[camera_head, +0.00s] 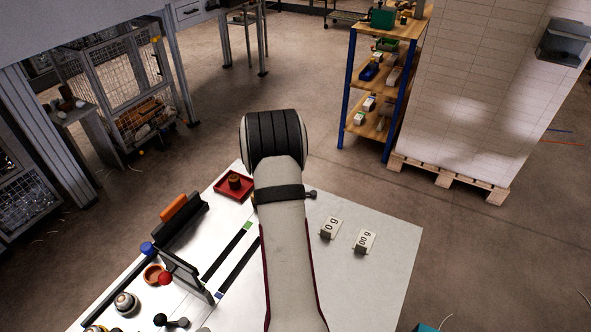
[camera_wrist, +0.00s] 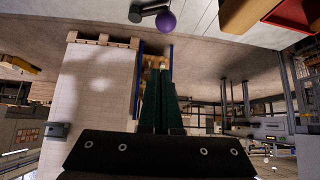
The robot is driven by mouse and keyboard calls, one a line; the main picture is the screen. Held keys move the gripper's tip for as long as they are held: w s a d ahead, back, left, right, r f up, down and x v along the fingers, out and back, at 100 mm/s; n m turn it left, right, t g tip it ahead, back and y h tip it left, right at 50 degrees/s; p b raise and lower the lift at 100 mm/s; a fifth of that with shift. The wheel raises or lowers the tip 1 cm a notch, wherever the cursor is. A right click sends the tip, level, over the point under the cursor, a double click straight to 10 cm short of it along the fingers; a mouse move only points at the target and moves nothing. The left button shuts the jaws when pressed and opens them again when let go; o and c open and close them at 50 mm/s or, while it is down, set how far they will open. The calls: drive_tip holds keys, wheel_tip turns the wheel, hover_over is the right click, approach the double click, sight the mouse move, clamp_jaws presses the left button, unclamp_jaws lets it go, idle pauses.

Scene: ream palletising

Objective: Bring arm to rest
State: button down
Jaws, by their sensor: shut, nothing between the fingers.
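My arm, pale with a dark band, reaches up the middle of the head view over the white table (camera_head: 385,275). My gripper is hidden behind the arm there. In the wrist view my gripper (camera_wrist: 161,76) shows as two dark green fingers close together, shut with nothing between them. The fingers point out into the room, apart from any object, and the wrist picture is upside down.
A tall white stack (camera_head: 480,90) stands on a wooden pallet (camera_head: 450,178) at right. A shelf unit (camera_head: 350,95) is beside it. Marked blocks (camera_head: 330,228), a red tray (camera_head: 235,186) and a dark fixture (camera_head: 180,226) are on the table. A purple knob (camera_wrist: 166,21) shows in the wrist view.

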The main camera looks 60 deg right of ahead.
drive_tip(key=shift+s+a+r, duration=0.4)
drive_tip(key=shift+a+r, duration=0.15)
drive_tip(key=shift+r, duration=0.15)
drive_tip(key=a+r+n+y, duration=0.15)
drive_tip(key=a+r, duration=0.35)
drive_tip(key=a, duration=0.7)
drive_tip(key=a+r+n+y, duration=0.15)
drive_tip(key=a+r, duration=0.45)
drive_tip(key=a, duration=0.7)
drive_tip(key=s+a+n+y, duration=0.2)
drive_tip(key=s+a+n, duration=0.1)
drive_tip(key=a, duration=0.6)
drive_tip(key=s+a+n+y, duration=0.2)
drive_tip(key=s+a, duration=0.4)
drive_tip(key=a, duration=0.4)
drive_tip(key=s+a+n+y, duration=0.3)
drive_tip(key=s+a, duration=0.2)
drive_tip(key=a, duration=0.4)
drive_tip(key=shift+a+n+g, duration=0.15)
drive_tip(key=shift+n+g, duration=0.15)
drive_tip(key=shift+g, duration=0.1)
